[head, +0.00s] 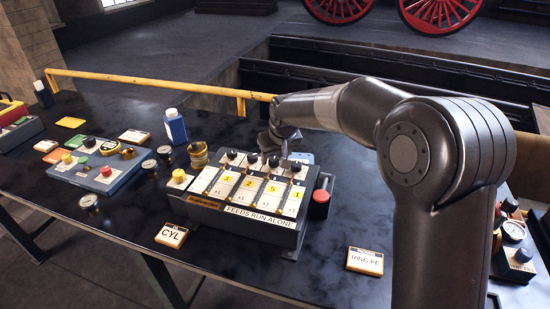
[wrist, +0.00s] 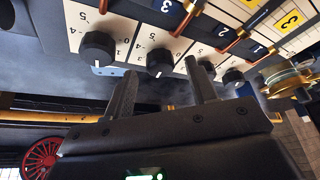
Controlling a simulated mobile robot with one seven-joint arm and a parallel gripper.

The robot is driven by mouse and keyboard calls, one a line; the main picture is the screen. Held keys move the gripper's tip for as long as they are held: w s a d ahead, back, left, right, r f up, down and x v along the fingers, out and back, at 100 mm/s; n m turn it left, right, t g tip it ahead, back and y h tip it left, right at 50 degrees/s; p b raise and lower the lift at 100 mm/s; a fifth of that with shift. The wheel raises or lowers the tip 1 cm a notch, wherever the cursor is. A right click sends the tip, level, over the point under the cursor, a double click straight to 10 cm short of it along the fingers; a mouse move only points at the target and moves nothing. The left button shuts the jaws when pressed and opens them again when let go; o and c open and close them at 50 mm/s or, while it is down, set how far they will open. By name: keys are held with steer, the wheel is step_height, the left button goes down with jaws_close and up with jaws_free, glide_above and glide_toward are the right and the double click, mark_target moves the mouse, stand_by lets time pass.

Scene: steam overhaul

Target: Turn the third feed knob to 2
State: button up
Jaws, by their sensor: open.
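The feed box (head: 255,236), labelled "FEEDS RUN ALONE", stands on the dark table with a row of black knobs along its back edge. The third knob from the left (head: 273,161) also shows in the wrist view (wrist: 160,58), where the picture is upside down. A small white mark is on its side toward my gripper; its exact setting is hard to read. My gripper (head: 279,150) is over the back of the box. In the wrist view my open fingers (wrist: 161,70) lie on either side of this knob; whether they touch it I cannot tell.
The fourth knob (wrist: 98,48) sits close beside one finger, and the other knobs (wrist: 206,68) are near the other finger. A red knob (head: 320,197) is on the box's right side. A blue bottle (head: 175,127) and brass discs (head: 198,157) stand left of it.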

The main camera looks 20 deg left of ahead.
steer(key=v, duration=0.9)
steer(key=shift+r, duration=0.2)
steer(key=shift+s+d, duration=0.1)
steer(key=s+d+r+m+t+h, duration=0.1)
steer(key=s+d+r+m, duration=0.1)
steer(key=s+d, duration=0.55)
steer(key=s+d+r+m+h, duration=0.1)
steer(key=s+d, duration=0.3)
steer(key=d, duration=0.7)
steer(key=s+d+r+m+t+h, duration=0.1)
steer(key=s+d+r+m, duration=0.1)
steer(key=s+d, duration=0.55)
steer(key=s+d+f+m, duration=0.2)
steer(key=s+d+f, duration=0.2)
steer(key=s+d, duration=0.4)
steer(key=shift+s+m, duration=0.4)
steer(key=shift+s, duration=0.4)
steer(key=shift+d, duration=0.15)
